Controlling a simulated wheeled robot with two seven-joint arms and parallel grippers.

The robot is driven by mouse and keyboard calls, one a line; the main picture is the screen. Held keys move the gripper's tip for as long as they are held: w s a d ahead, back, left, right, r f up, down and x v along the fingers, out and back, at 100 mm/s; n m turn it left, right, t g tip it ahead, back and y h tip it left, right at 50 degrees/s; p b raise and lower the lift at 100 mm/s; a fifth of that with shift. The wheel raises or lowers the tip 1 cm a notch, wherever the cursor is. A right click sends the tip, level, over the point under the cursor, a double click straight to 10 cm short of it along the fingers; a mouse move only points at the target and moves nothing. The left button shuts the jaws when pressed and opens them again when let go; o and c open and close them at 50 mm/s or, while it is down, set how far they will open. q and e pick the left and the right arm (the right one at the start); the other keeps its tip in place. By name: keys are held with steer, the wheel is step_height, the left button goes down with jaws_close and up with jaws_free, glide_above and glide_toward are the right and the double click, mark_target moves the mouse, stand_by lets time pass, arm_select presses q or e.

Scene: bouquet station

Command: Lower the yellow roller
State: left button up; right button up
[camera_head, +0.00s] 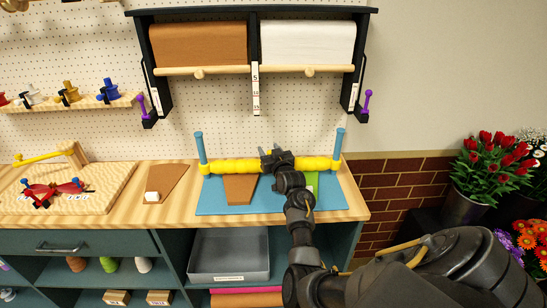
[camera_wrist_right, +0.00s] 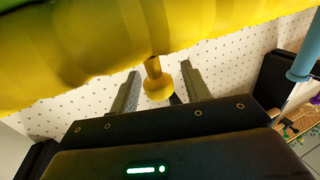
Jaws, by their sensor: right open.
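The yellow roller (camera_head: 233,166) spans between two blue posts (camera_head: 201,148) over a blue mat (camera_head: 212,198). In the right wrist view the roller (camera_wrist_right: 80,50) fills the top, and a yellow knob (camera_wrist_right: 157,80) sticks out from it. My right gripper (camera_head: 272,154) is at the middle of the roller and hides part of it. In the wrist view the jaws (camera_wrist_right: 160,88) are open, one finger on each side of the knob with gaps; I cannot tell how deep the knob sits between them. My left gripper is not in view.
A brown piece (camera_head: 240,189) and a partly hidden green piece (camera_head: 312,180) lie on the mat. A rack with brown (camera_head: 198,44) and white (camera_head: 308,43) paper rolls hangs above. Red flowers (camera_head: 492,155) stand at right.

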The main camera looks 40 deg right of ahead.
steer(key=b+v, duration=0.2)
steer(key=v, duration=0.8)
steer(key=shift+a, duration=0.1)
